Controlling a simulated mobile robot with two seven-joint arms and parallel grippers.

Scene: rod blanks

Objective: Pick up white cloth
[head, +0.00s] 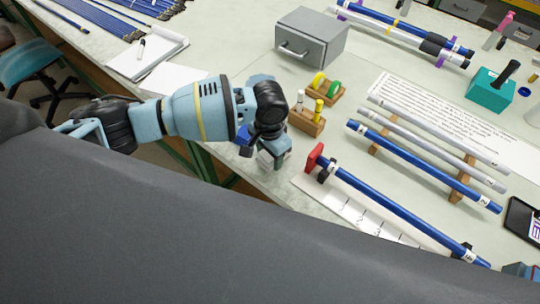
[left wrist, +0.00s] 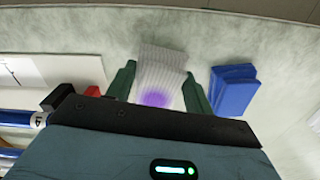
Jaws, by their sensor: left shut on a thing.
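The white cloth (left wrist: 160,62) looks ribbed and folded, with a purple spot on its near part. In the left wrist view it sits between the two dark green fingers of my left gripper (left wrist: 158,88). The gripper is shut on it. The cloth is mostly hidden there by the gripper. My right gripper does not show.
A small wooden holder (head: 307,121) and a grey drawer box (head: 311,40) stand behind. The table edge is close.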

